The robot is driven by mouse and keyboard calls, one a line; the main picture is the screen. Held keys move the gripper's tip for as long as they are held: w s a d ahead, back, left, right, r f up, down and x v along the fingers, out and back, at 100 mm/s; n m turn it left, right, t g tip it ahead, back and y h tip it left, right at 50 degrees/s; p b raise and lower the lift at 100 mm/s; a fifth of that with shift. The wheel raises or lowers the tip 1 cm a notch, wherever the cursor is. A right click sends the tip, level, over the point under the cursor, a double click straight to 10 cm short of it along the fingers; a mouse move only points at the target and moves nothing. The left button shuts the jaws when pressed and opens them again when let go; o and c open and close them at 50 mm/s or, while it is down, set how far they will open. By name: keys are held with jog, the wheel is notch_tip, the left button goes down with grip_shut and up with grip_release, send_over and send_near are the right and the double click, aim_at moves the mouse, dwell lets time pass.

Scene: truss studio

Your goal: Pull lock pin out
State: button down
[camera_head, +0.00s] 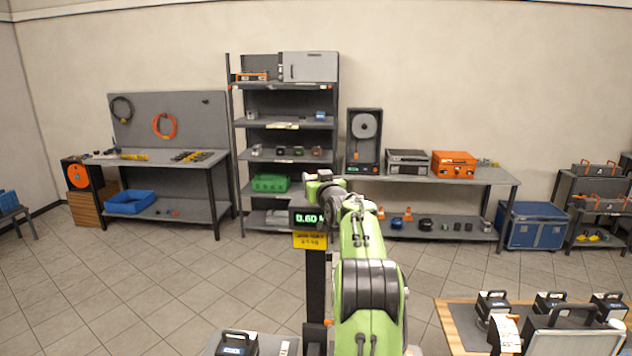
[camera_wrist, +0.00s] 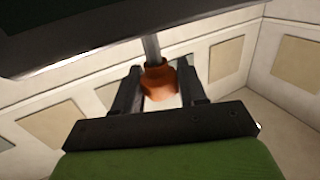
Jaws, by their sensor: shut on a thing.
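In the wrist view the lock pin shows as an orange-red knob (camera_wrist: 158,84) on a grey shaft (camera_wrist: 151,48). The shaft runs up to a dark panel (camera_wrist: 75,35) across the top of the view. My gripper (camera_wrist: 160,82) has one black finger on each side of the knob and is shut on it. In the head view my green arm reaches forward to a dark post (camera_head: 314,275) with a lit display reading about 0.60 (camera_head: 307,218) and a yellow label (camera_head: 310,240). The pin and my fingertips cannot be made out there.
A wooden-topped table (camera_head: 457,325) with several black-handled boxes stands at the front right. Another surface with a black-handled box (camera_head: 237,344) is at the bottom left. A shelf rack (camera_head: 287,125) and workbenches line the back wall. The tiled floor at left is clear.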

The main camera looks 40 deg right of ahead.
jog(key=shift+r, duration=0.4)
jog(key=c, duration=0.7)
grip_release()
jog(key=shift+f, duration=0.15)
jog(key=shift+s+f, duration=0.1)
jog(key=shift+s, duration=0.05)
jog(key=b+v, duration=0.7)
jog(key=v, duration=0.8)
jog(key=shift+s+a+b, duration=0.2)
jog(key=shift+b, duration=0.1)
